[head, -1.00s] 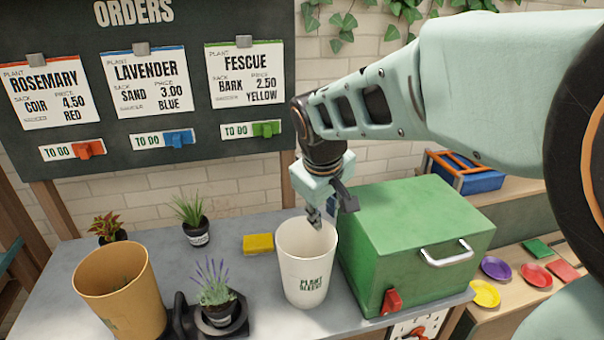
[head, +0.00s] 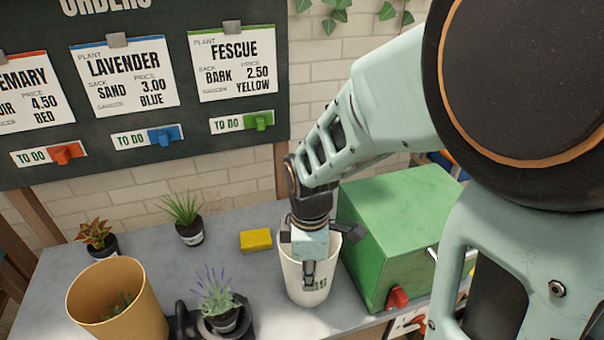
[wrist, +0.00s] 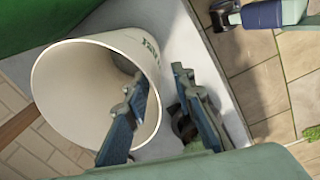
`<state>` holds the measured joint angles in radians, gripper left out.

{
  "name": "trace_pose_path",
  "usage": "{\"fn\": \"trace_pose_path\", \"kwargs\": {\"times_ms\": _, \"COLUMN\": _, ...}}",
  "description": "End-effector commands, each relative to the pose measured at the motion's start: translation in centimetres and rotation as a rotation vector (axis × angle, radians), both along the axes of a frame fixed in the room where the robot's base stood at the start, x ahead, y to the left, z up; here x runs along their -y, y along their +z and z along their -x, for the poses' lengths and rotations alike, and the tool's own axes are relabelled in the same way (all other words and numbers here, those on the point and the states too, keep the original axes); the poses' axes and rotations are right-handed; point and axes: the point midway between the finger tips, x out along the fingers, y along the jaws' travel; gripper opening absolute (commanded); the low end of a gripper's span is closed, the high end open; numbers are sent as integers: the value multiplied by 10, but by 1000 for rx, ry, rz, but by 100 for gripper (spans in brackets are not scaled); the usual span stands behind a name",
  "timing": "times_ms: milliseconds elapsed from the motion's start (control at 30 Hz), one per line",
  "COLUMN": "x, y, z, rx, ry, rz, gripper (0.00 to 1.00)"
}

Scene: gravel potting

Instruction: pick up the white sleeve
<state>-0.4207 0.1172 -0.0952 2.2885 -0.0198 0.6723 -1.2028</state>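The white sleeve (head: 294,285), a tapered cup shape with dark green lettering, stands upright on the grey bench beside the green box. It also shows in the wrist view (wrist: 138,42), its wide round mouth facing the camera. My gripper (head: 308,262) is at the sleeve's near rim, pointing down. In the wrist view my gripper (wrist: 160,82) has its fingers apart, one over the sleeve's mouth and the other outside the wall. The rim lies between them. I cannot tell whether either finger touches the wall. In the head view my gripper hides part of the lettering.
The green box (head: 395,220) stands close on the sleeve's right. A yellow sponge-like block (head: 256,240) lies behind left. A potted lavender (head: 220,300) sits on a black device at the left, beside a tan pot (head: 115,300). Two small plants stand farther back.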

Motion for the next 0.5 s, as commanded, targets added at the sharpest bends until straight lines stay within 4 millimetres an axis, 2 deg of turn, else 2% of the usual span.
{"fn": "trace_pose_path", "kwargs": {"times_ms": 167, "x": 0, "y": -11, "z": -1, "rx": -1, "ry": -1, "rz": 1, "gripper": 23}}
{"fn": "trace_pose_path", "kwargs": {"times_ms": 500, "x": -2, "y": -51, "z": -5, "rx": -2, "ry": -1, "rz": 2, "gripper": 23}}
